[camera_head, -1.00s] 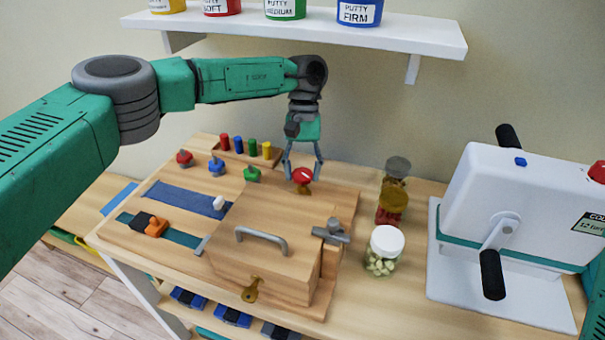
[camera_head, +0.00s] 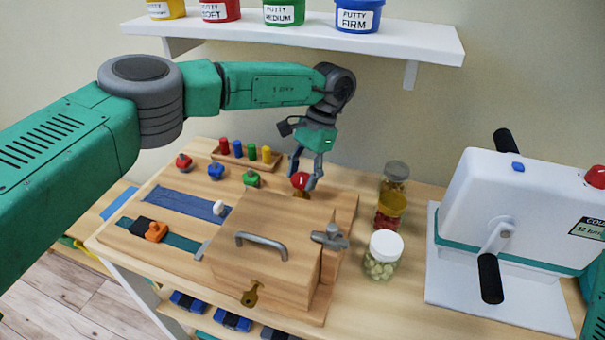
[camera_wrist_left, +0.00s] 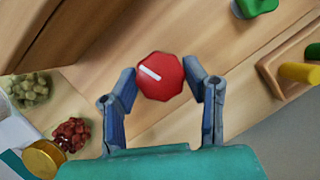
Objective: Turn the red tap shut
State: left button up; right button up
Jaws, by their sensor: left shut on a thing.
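The red tap (camera_head: 300,180) stands on the wooden board behind the wooden box. In the left wrist view the tap's red knob (camera_wrist_left: 160,77) has several flat sides and a white line that runs slantwise across it. My left gripper (camera_head: 305,177) comes down on the tap from behind, tilted. Its two fingers sit on either side of the knob, and it is shut on the knob. The wrist view also shows the left gripper (camera_wrist_left: 162,83) around the knob. The tap's brass base is mostly hidden. My right gripper is not in view.
The wooden box (camera_head: 245,265) with a grey handle is in front of the tap. Jars (camera_head: 384,252) stand to its right, by a white machine (camera_head: 510,205). Red, blue and green knobs and a peg rack (camera_head: 240,160) are to the left. A shelf (camera_head: 420,42) hangs above.

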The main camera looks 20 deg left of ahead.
pick_arm(q)
jog(key=shift+w+r+m, duration=0.15)
jog(key=shift+m, duration=0.15)
jog(key=o, duration=1.2)
jog(key=shift+c, duration=0.2)
